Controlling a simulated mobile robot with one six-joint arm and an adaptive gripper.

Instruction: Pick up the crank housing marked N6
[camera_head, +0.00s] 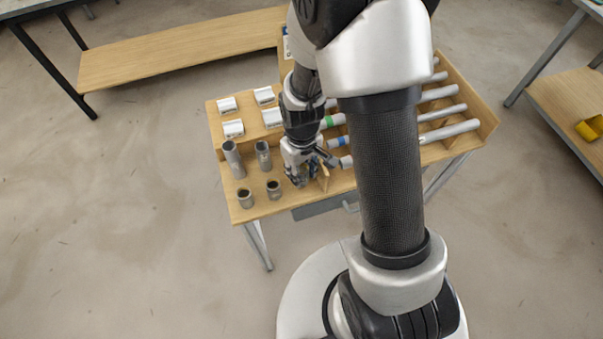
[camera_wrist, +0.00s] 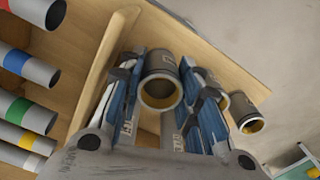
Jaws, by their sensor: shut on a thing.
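My gripper (camera_head: 302,178) is low over the front part of the wooden bench. In the wrist view my gripper (camera_wrist: 161,80) is shut on a short grey cylindrical housing (camera_wrist: 161,66) with a brass-coloured inside. The housing sits between the blue-sided fingers, its open end facing the camera. No N6 marking is readable on it, and I cannot tell whether it touches the bench. In the head view it is hidden by the gripper. Two other short housings stand to the left of the gripper, one at the front left (camera_head: 245,199) and one nearer (camera_head: 274,190).
Two taller grey tubes (camera_head: 232,160) (camera_head: 263,155) stand behind the short housings. White blocks (camera_head: 233,128) lie farther back. Colour-banded tubes (camera_wrist: 28,113) lie beyond a wooden divider (camera_wrist: 100,68) beside the gripper. The floor left of the bench is clear.

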